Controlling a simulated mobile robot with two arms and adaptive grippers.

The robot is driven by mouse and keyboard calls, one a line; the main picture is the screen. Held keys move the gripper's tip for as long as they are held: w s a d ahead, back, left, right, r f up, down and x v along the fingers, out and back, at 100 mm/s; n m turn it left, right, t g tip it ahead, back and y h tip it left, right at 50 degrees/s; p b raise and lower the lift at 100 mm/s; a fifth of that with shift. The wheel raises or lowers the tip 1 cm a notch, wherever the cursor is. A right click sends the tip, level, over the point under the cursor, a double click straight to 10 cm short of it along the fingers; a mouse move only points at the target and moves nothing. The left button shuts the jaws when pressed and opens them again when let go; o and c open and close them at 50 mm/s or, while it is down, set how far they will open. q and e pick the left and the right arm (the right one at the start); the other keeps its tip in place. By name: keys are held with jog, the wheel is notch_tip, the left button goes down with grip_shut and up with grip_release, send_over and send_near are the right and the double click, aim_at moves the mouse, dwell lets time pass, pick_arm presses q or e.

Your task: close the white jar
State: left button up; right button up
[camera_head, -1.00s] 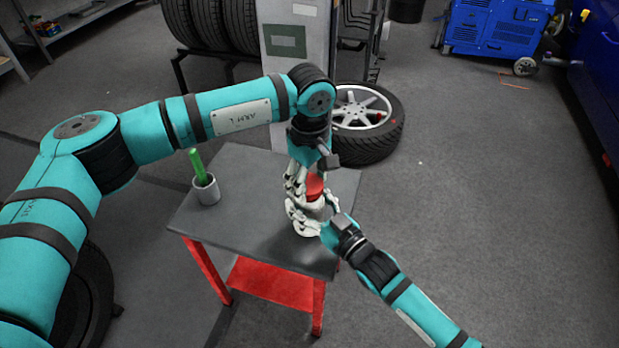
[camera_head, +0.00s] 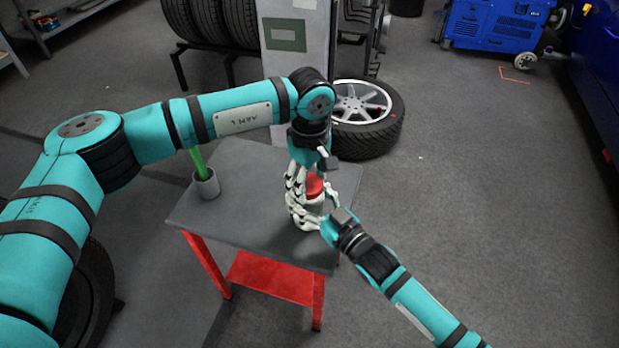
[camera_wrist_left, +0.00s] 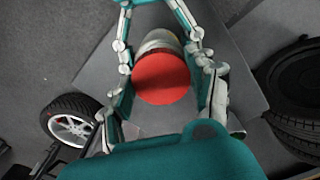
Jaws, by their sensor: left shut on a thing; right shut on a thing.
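The white jar (camera_wrist_left: 160,40) stands on the grey table, mostly hidden behind fingers in the head view. Its red lid (camera_head: 314,185) is above it, and the lid's round top (camera_wrist_left: 163,78) faces the left wrist view. My left gripper (camera_head: 303,196) points down from above, its fingers on either side of the red lid, shut on it. My right gripper (camera_head: 325,217) reaches in from the lower right and is shut on the jar's side. The fingers hide the seam, so I cannot tell whether the lid is fully seated.
A grey cup (camera_head: 205,186) with a green stick stands at the table's left. The grey table (camera_head: 245,215) has bare room between cup and jar. A wheel (camera_head: 365,120) lies on the floor behind the table. Tyres and a blue machine (camera_head: 493,25) stand farther back.

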pick_arm(q)
jog(key=shift+f, duration=0.35)
jog(key=m, duration=0.5)
jog(key=shift+a+m, duration=0.1)
jog(key=shift+m, duration=0.3)
jog(key=m, duration=0.4)
jog(key=shift+a, duration=0.1)
jog(key=m, duration=0.4)
jog(key=shift+m, duration=0.3)
jog(key=m, duration=0.5)
jog(key=shift+w+a, duration=0.1)
jog(key=o, duration=0.7)
jog(key=shift+c, duration=0.2)
